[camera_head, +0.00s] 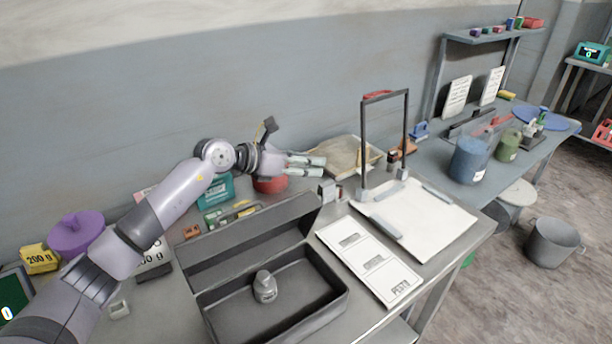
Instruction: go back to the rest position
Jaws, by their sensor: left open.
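My left gripper (318,161) is at the end of my left arm, which reaches in from the left over the back of the bench. Its fingers are apart and point to the right, with nothing seen between them. It is above the bench near a red round thing (270,184) and left of a tan tray (345,150). I cannot tell the exact height. An open dark grey box (338,300) stands in front, its lid raised at the back. A small grey weight-like piece (265,287) stands upright inside it. My right gripper does not show.
A printed sheet (370,262) and a white board (440,226) with a dark upright frame (363,135) lie right of the box. A grey bucket (552,246) stands on the floor.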

